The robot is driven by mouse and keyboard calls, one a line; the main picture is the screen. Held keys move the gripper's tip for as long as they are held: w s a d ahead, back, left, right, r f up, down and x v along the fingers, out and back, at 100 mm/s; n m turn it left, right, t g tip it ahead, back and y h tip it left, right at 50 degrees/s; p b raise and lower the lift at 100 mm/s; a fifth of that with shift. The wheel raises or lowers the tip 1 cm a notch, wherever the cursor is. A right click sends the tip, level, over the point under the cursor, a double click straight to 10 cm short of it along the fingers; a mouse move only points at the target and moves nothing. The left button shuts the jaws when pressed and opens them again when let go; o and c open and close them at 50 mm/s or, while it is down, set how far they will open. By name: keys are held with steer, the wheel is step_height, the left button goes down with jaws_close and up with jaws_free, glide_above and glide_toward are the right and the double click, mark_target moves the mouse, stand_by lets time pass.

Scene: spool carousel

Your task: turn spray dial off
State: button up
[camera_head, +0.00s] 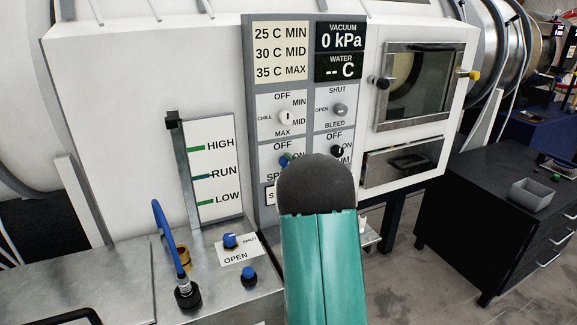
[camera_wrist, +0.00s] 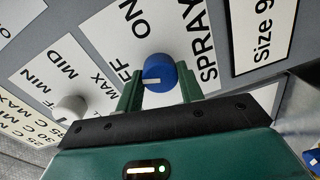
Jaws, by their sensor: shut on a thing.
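The blue spray dial (camera_wrist: 158,70) sits on the grey and white panel beside the word SPRAY in the wrist view. Its white mark lies on the side facing the partly hidden OFF lettering, and ON is printed above it in that view. My gripper (camera_wrist: 159,86) has its two green fingers on either side of the dial, shut on it. In the head view the blue dial (camera_head: 284,161) shows only in part, and my dark, rounded arm link and teal arm cover hide much of the gripper and the lower panel.
Close by are the white chill dial (camera_head: 285,117), the grey bleed dial (camera_head: 340,109) and the black vacuum dial (camera_head: 337,150). A blue knob (camera_head: 230,240) and a blue hose (camera_head: 167,236) stand on the bench at lower left. A windowed door (camera_head: 421,83) is at right.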

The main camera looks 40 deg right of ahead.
steer(key=shift+n, duration=1.9)
steer(key=o, duration=1)
steer(key=shift+w, duration=0.1)
steer(key=v, duration=1.4)
steer(key=shift+a, duration=0.1)
